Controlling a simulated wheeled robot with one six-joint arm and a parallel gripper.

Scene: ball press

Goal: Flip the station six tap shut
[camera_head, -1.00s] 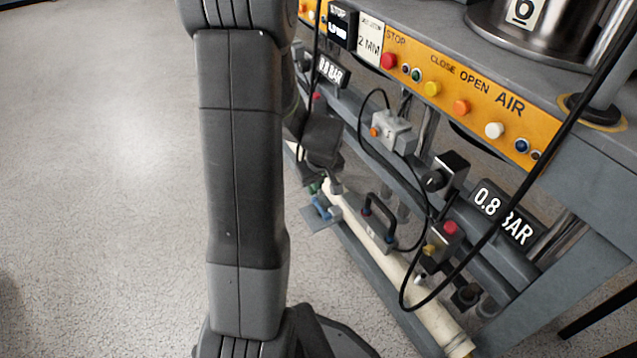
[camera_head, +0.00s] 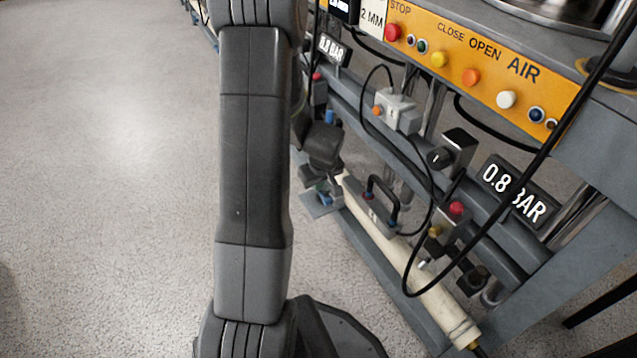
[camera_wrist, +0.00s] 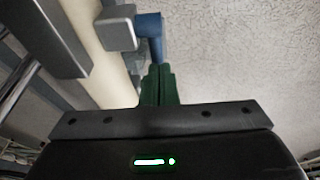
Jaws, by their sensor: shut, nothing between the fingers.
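In the wrist view, a blue tap handle (camera_wrist: 151,28) projects from a light grey block (camera_wrist: 116,30) beside a cream pipe (camera_wrist: 98,65). My gripper (camera_wrist: 160,72) shows as two dark green fingers pressed together. Their tips are just below the blue handle in the picture; I cannot tell whether they touch it. In the head view, the blue tap part (camera_head: 325,194) is small and low at the upper end of the cream pipe (camera_head: 420,293), partly covered by my dark wrist. The fingers are not clearly visible there.
An orange button panel (camera_head: 470,75) runs along the bench edge above. Clear floor (camera_head: 110,180) lies to the left.

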